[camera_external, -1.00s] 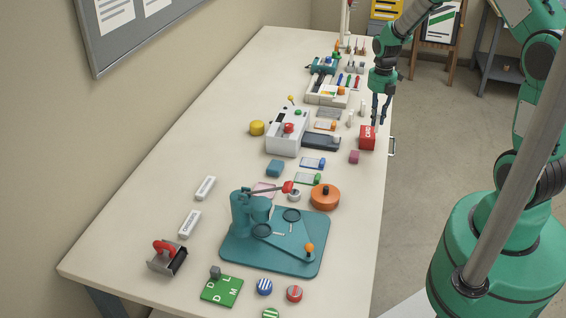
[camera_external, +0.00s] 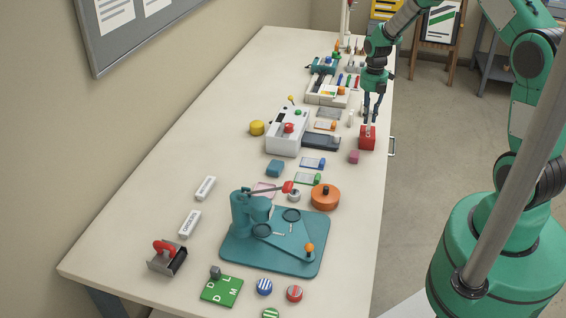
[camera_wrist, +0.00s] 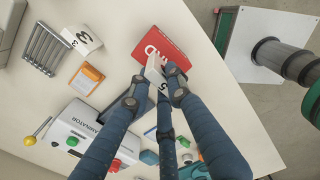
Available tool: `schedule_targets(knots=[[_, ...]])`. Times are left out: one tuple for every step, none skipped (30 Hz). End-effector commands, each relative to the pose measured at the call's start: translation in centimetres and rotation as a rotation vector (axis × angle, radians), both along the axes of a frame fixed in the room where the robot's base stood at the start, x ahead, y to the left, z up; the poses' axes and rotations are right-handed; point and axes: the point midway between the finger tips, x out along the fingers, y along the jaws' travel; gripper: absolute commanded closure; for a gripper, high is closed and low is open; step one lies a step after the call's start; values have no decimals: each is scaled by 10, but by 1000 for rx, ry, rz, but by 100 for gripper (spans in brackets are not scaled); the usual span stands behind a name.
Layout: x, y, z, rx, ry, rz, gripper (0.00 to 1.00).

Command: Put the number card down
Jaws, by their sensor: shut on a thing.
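A white number card (camera_wrist: 154,70) is between the fingers of my gripper (camera_wrist: 157,77) in the wrist view. A dark numeral, perhaps a 5, partly shows on it; the fingers hide the rest. My gripper (camera_external: 370,112) is shut on this card. It points down just behind the red card box (camera_external: 367,138) in the external view. The red box also shows close beside the fingertips in the wrist view (camera_wrist: 165,40). Another white number card with a 3 (camera_wrist: 82,37) stands apart on the table; it shows small in the external view (camera_external: 350,118).
A grey slotted piece (camera_wrist: 45,50) and an orange-topped item (camera_wrist: 88,74) lie near the 3 card. The white laminator (camera_external: 287,135) stands to the left. The table's right edge (camera_external: 385,160) is close to the red box. Bare tabletop lies between these things.

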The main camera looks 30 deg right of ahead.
Motion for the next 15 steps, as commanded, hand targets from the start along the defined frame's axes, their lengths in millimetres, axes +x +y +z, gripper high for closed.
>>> schedule_targets(knots=[[-1, 0, -7, 1, 2, 0, 100], [-1, 0, -11, 0, 3, 0, 100], [-1, 0, -14, 0, 3, 0, 100], [-1, 0, -16, 1, 2, 0, 100], [0, 0, -18, 0, 1, 0, 100], [0, 0, -19, 0, 1, 0, 100], [0, 0, -20, 0, 0, 0, 100], [0, 0, -20, 0, 0, 0, 100], [0, 0, -20, 0, 0, 0, 100], [0, 0, -19, 0, 0, 0, 100], [0, 0, -19, 0, 0, 0, 100], [0, 0, -19, 0, 0, 0, 100], [0, 0, -19, 0, 0, 0, 100], [0, 0, -19, 1, 1, 0, 100], [0, 0, -20, 1, 1, 0, 100]])
